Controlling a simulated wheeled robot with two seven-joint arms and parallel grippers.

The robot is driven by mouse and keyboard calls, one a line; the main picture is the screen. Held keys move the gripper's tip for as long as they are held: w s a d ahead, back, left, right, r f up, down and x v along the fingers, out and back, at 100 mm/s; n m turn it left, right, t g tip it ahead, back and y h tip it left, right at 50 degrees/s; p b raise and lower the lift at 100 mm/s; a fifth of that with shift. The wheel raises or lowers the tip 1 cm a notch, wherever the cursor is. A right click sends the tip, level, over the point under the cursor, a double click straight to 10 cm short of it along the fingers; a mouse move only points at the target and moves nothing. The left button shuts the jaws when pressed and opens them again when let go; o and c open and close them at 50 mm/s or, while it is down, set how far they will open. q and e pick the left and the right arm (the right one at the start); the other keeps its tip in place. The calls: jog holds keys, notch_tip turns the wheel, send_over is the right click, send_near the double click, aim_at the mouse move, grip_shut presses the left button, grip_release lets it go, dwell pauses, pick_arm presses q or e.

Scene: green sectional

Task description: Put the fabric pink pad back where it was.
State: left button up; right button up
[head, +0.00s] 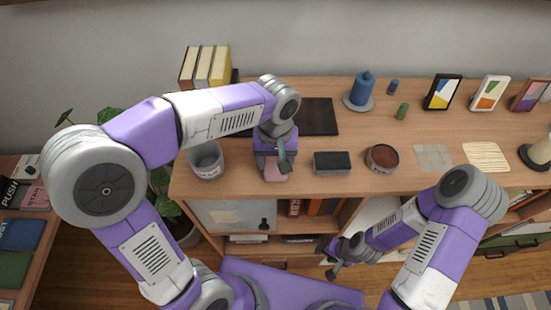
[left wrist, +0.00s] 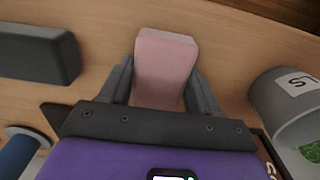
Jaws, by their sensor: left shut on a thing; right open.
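The pink pad (head: 275,170) is at the front part of the wooden cabinet top (head: 225,181), under my left gripper (head: 274,162). In the left wrist view the pink pad (left wrist: 164,62) is a small rounded block between the two fingers of my left gripper (left wrist: 160,85), which is shut on it. I cannot tell whether the pad touches the wood. My right gripper (head: 337,259) is open and empty, low in front of the cabinet shelves.
A dark grey block (head: 332,162) lies right of the pad, and a grey pot (head: 206,160) stands left of it. Further right are a round dish (head: 382,158) and two flat squares.

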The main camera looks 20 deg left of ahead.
aim_at(275, 160)
pick_arm(q)
jog(key=shift+f, duration=0.1)
jog(key=o, duration=1.2)
jog(key=shift+r, duration=0.35)
notch_tip(275, 160, up, 12)
jog(key=p, duration=0.1)
jog(key=shift+f+p, duration=0.2)
jog(key=shift+p, duration=0.15)
